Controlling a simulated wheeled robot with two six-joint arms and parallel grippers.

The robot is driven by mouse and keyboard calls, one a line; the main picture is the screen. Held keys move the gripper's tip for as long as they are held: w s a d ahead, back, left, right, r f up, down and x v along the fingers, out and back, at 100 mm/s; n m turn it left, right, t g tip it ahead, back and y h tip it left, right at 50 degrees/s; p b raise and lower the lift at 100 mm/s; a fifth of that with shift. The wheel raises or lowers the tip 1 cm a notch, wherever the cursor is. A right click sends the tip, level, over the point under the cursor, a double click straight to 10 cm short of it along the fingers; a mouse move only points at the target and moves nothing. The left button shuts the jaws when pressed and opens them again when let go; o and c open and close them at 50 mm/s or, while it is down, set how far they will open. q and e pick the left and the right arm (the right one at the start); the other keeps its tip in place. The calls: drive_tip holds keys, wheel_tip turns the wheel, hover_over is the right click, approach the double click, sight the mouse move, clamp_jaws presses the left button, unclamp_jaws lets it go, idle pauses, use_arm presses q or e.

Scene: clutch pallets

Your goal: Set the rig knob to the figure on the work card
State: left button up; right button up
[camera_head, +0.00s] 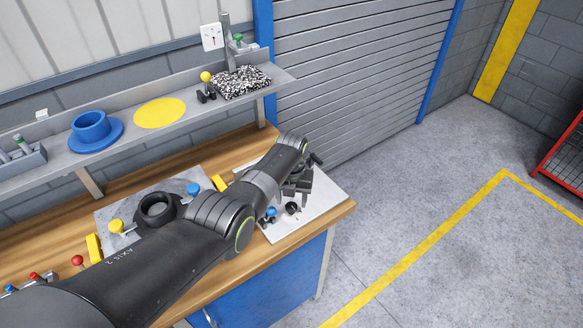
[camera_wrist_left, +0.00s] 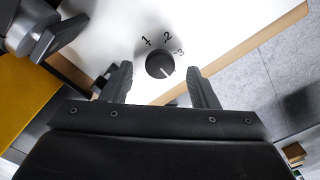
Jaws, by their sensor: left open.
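The rig knob (camera_wrist_left: 159,64) is black and round, on a light plate with the numerals 1, 2 and 3 around it. Its pale pointer line is towards the lower right, on the side of the 3. In the head view the knob (camera_head: 292,208) sits on the light plate (camera_head: 325,200) at the bench's right end. My left gripper (camera_head: 299,185) is open above the plate. In the wrist view its fingers (camera_wrist_left: 159,76) stand apart on either side of the knob, with gaps. A white card (camera_head: 212,36) on the wall bears a black mark too small to read.
A blue-topped part (camera_head: 271,213) stands beside the knob. A grey plate (camera_head: 187,181) with a black ring (camera_head: 157,208) lies further left. The shelf (camera_head: 143,112) behind holds a blue flanged cup (camera_head: 91,130) and a speckled block (camera_head: 241,82). Open floor lies right of the bench.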

use_arm(q)
wheel_tip(320, 180, up, 6)
drive_tip(key=shift+f+p, duration=0.1)
drive_tip(key=shift+p, duration=0.3)
wheel_tip(320, 180, up, 9)
drive_tip(key=b, duration=0.2)
hover_over(291, 205)
drive_tip(key=shift+s+r, duration=0.1)
drive_tip(key=shift+r, duration=0.1)
use_arm(e)
drive_tip(key=shift+f, duration=0.1)
